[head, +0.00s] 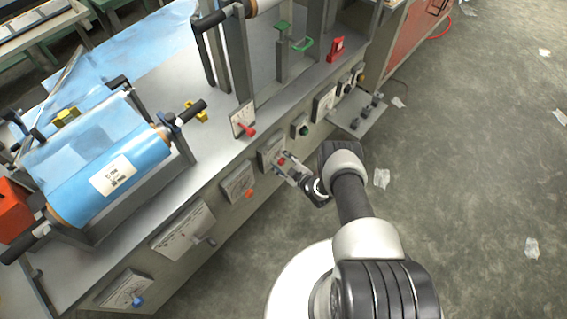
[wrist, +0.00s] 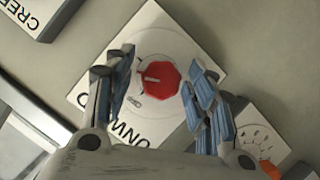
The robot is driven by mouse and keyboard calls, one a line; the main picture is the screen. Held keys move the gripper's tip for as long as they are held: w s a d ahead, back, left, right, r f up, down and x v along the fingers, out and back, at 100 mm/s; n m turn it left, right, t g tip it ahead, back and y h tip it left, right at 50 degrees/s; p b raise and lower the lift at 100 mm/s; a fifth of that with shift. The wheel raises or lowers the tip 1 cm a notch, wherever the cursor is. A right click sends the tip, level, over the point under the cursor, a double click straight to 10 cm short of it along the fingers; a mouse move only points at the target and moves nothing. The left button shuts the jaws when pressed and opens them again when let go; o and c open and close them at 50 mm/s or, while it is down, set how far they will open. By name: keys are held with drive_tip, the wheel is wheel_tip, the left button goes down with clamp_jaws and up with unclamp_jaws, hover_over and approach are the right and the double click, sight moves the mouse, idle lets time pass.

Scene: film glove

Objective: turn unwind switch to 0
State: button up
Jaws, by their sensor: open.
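The unwind switch is a red knob (wrist: 163,82) on a white plate (wrist: 155,25) with partly hidden lettering, in the wrist view. A pale pointer mark on the knob points to the left. In the head view the plate (head: 268,152) is on the machine's front, partly hidden by my gripper. My gripper (head: 284,163) faces it, and in the wrist view its two blue-padded fingers (wrist: 163,88) stand open on either side of the knob. I cannot tell whether they touch it.
A lever panel with a grey handle (head: 211,242) and a blue knob (head: 138,301) are nearer. A small shelf (head: 365,118) juts out. The floor (head: 450,170) is mostly clear.

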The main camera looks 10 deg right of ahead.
drive_tip(key=v, duration=1.2)
drive_tip(key=shift+d+r, duration=0.1)
